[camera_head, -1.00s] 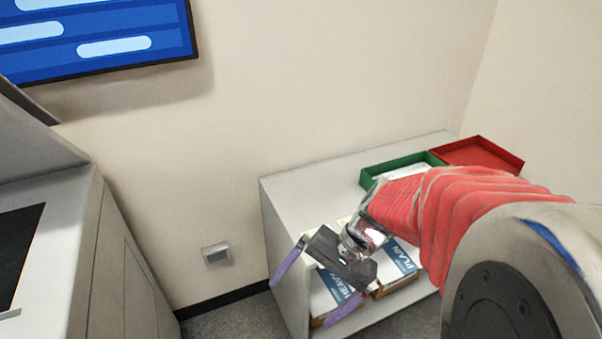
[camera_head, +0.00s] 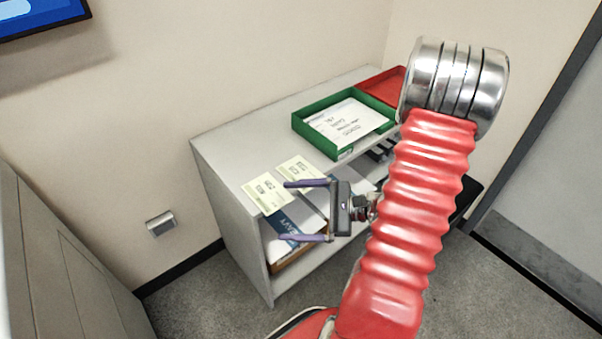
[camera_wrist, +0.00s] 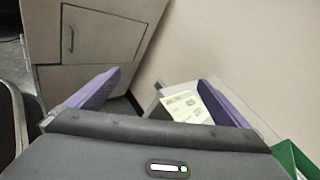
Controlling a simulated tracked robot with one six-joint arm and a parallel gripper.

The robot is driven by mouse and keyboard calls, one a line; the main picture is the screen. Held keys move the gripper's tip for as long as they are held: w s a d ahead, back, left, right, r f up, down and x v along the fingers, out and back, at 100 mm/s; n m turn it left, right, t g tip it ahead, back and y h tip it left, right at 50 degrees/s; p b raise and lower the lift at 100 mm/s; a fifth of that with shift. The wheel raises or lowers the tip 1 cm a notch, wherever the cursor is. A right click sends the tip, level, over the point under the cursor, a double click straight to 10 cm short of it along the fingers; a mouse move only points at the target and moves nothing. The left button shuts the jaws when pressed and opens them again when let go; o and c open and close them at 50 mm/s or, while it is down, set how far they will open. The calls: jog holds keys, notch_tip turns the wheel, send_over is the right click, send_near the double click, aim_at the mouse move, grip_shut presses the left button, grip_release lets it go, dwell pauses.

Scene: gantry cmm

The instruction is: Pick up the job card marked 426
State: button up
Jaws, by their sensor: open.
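Two pale yellow cards lie on the grey shelf unit's top near its front left: a left card (camera_head: 265,194) and a right card (camera_head: 297,171). Their printing is too small to read, so I cannot tell which is marked 426. My gripper (camera_head: 284,211) is open and empty, its purple fingers pointing left in the head view. One finger appears over the right card's lower edge, the other in front of the shelf opening. In the wrist view a pale yellow card (camera_wrist: 183,106) shows between the fingers, beside the right one, some distance beyond the gripper.
The shelf unit (camera_head: 225,140) has a green tray (camera_head: 308,128) holding a white sheet, and a red tray (camera_head: 378,84) behind. Boxes with blue and white packs (camera_head: 285,240) stand in the opening below. A grey cabinet (camera_head: 60,270) stands at left. Floor between is clear.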

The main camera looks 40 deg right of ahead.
jog(key=s+d+f+m+t+h, duration=0.2)
jog(key=d+f+m+t+h, duration=0.1)
jog(key=d, duration=0.5)
jog(key=s+d+f+m+t+h, duration=0.3)
jog(key=d+f+m+h, duration=0.3)
jog(key=d+m, duration=0.2)
jog(key=shift+s+f+m+t+h, duration=0.25)
jog(key=shift+f+m+t+h, duration=0.1)
jog(key=shift+m+t, duration=0.2)
jog(key=shift+w, duration=0.1)
jog(key=w, duration=0.8)
jog(key=shift+w+a, duration=0.2)
jog(key=w, duration=0.5)
jog(key=shift+w+f, duration=0.1)
jog(key=shift+f, duration=0.05)
